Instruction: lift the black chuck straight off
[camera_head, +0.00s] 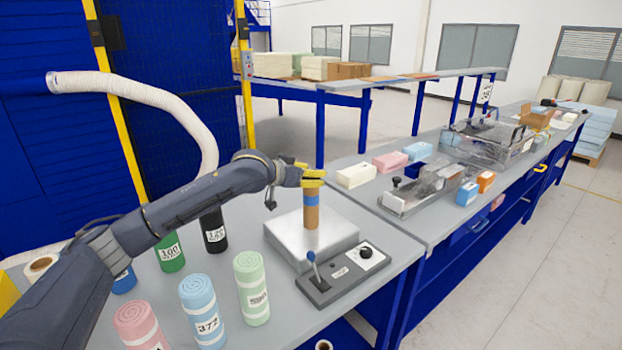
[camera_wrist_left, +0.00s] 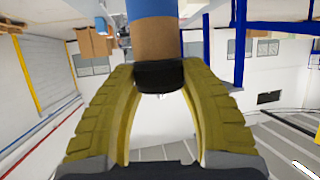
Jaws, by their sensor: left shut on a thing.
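The black chuck (camera_wrist_left: 160,76) sits at the end of a brown cardboard tube (camera_head: 312,215) with a blue band. The tube stands upright on a square metal plate (camera_head: 285,240) and also shows in the left wrist view (camera_wrist_left: 156,40). My left gripper (camera_head: 314,177) is at the tube's top end. In the left wrist view its yellow fingers (camera_wrist_left: 158,78) are shut on the chuck, one on each side. The chuck is hidden by the fingers in the head view. My right gripper is not in view.
A control box (camera_head: 343,274) with a lever and knob stands in front of the plate. Rolled foams stand to the left: light green (camera_head: 251,290), blue (camera_head: 203,315), pink (camera_head: 141,325), black (camera_head: 213,230) and dark green (camera_head: 171,255). Foam blocks (camera_head: 390,161) lie on the right bench.

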